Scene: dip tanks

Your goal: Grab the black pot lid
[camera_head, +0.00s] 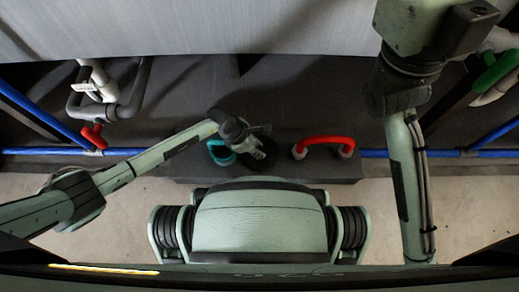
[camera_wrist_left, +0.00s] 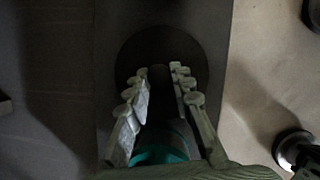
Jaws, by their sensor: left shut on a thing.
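The black pot lid (camera_wrist_left: 132,45) is a dark round disc in the left wrist view, lying on a dark grey surface. My left gripper (camera_wrist_left: 160,80) reaches over it, with its fingers on both sides of a dark upright part at the lid's middle, which looks like its knob. The fingers are shut on that part. In the head view my left gripper (camera_head: 257,143) is over the dark block at centre, and the lid is mostly hidden under it and hard to tell from the dark surface. My right arm rises at the right; its gripper is out of view.
A teal ring-like thing (camera_head: 221,152) is close beside the left gripper. A red curved handle (camera_head: 324,142) stands to its right on the dark block (camera_head: 345,170). Blue pipes (camera_head: 375,153), a red valve handle (camera_head: 94,136) and a green one (camera_head: 496,70) flank it. A grey panel (camera_head: 200,25) spans the top.

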